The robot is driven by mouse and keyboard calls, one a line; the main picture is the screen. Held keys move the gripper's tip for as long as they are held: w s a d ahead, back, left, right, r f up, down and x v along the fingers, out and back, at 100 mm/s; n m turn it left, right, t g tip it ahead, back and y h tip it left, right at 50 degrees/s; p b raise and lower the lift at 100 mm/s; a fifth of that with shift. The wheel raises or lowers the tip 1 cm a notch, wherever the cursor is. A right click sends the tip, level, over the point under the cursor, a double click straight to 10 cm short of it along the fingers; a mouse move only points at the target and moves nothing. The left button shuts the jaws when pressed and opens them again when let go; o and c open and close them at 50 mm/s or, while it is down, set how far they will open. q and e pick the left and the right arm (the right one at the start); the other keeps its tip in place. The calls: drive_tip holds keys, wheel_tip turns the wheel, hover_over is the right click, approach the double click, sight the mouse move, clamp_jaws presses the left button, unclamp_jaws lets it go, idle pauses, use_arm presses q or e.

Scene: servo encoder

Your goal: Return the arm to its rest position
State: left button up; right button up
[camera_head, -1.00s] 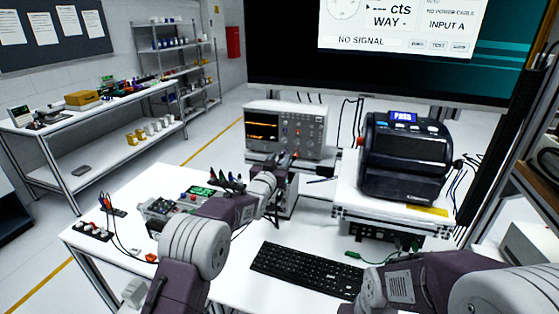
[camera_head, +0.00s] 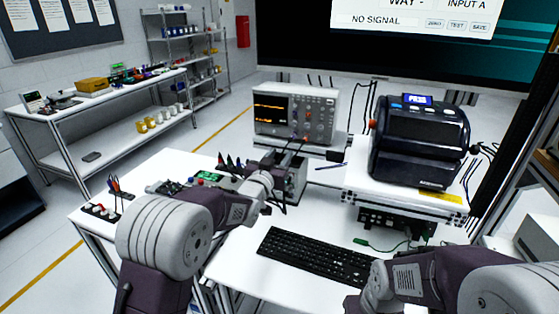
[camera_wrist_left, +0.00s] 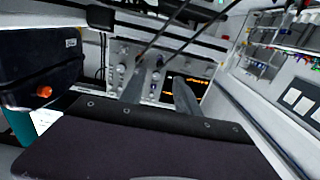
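My left arm (camera_head: 165,235) reaches over the white bench from the lower left in the head view. Its gripper (camera_head: 288,152) is small there, in front of the oscilloscope (camera_head: 295,115). In the left wrist view, the two grey fingers (camera_wrist_left: 160,88) stand apart with no object visibly held between them. The oscilloscope also shows behind the fingers in the left wrist view (camera_wrist_left: 120,55). My right arm (camera_head: 430,280) comes in at the lower right of the head view; its gripper is not visible.
A black keyboard (camera_head: 315,255) lies between my arms. A grey box (camera_head: 290,178) stands below the left gripper. A black printer-like device (camera_head: 420,140) stands on a white platform at right, with cables near it. Small electronics (camera_head: 185,185) and leads (camera_head: 115,185) lie at left.

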use_arm(q)
drive_tip(key=s+a+r+n+y, duration=0.1)
drive_tip(key=s+a+r+y, duration=0.1)
drive_tip(key=a+r, duration=0.35)
drive_tip(key=s+a+f+n+g+y, duration=0.1)
drive_tip(key=s+a+f+g, duration=0.1)
drive_tip(key=s+a+f, duration=0.3)
drive_tip(key=s+a+f+n+g+y, duration=0.1)
drive_tip(key=s+a+f+g, duration=0.15)
drive_tip(key=f, duration=0.35)
drive_tip(key=s+a+f+g, duration=0.1)
drive_tip(key=s+f+g, duration=0.2)
drive_tip(key=s+f, duration=0.3)
drive_tip(key=s+f+g+y, duration=0.1)
drive_tip(key=s+f+g, duration=0.3)
drive_tip(key=s, duration=0.8)
drive_tip(key=s+a+f+g, duration=0.1)
drive_tip(key=s+f+g, duration=0.3)
drive_tip(key=s+f, duration=0.4)
drive_tip(key=shift+s+a+n, duration=0.35)
drive_tip(key=shift+s+n, duration=0.05)
drive_tip(key=shift+s, duration=0.45)
drive_tip(key=shift+g, duration=0.25)
